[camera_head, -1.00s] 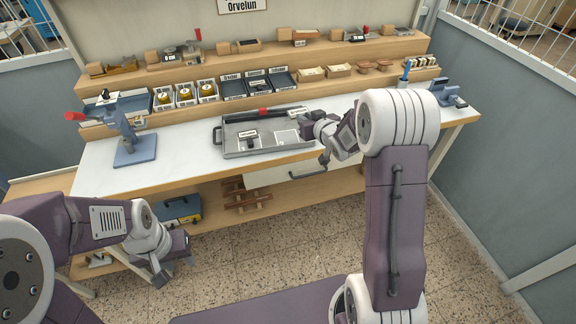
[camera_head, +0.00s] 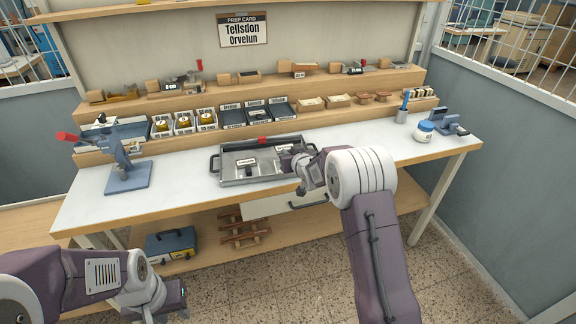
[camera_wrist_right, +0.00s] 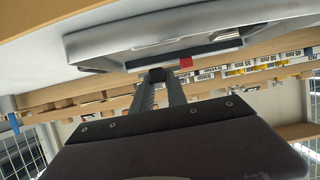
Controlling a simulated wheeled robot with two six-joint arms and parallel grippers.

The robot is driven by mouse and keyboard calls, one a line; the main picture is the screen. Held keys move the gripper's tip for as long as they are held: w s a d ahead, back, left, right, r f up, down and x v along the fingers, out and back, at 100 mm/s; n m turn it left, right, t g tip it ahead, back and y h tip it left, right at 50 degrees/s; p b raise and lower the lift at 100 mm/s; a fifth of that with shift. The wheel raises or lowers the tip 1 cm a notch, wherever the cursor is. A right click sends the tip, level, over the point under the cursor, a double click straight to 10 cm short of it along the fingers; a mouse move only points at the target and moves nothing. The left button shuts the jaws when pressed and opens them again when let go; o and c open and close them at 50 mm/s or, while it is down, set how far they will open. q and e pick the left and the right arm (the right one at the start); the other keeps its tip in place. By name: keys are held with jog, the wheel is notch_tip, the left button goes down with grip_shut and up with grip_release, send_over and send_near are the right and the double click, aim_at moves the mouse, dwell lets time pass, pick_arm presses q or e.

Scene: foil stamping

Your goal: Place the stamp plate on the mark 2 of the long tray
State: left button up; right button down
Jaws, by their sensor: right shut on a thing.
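The long grey tray (camera_head: 226,181) with dark end handles lies on the white bench top, and small labels (camera_head: 245,162) show inside it. My right gripper (camera_head: 292,160) is at the tray's right part and hides some of it. In the right wrist view my right gripper (camera_wrist_right: 160,76) is shut on a small dark piece at its fingertips, mostly hidden; I cannot tell for sure that it is the stamp plate. The tray's grey side (camera_wrist_right: 200,35) is close above the fingertips there. My left gripper (camera_head: 172,298) is low in front of the bench, its fingers unclear.
A blue-grey press (camera_head: 124,175) with a red lever stands at the bench's left. A white jar (camera_head: 425,131) and a blue-grey device (camera_head: 446,123) stand at the right. Small bins (camera_head: 232,116) line the step behind the tray. White bench top is free between press and tray.

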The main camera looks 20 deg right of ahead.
jog(key=shift+w+a, duration=0.15)
jog(key=shift+a, duration=0.1)
notch_tip(320, 180, down, 4)
jog(key=shift+f, duration=0.1)
jog(key=shift+f+b, duration=0.1)
jog(key=shift+b, duration=0.3)
jog(key=c, duration=1.3)
grip_release()
jog(key=shift+f, duration=0.1)
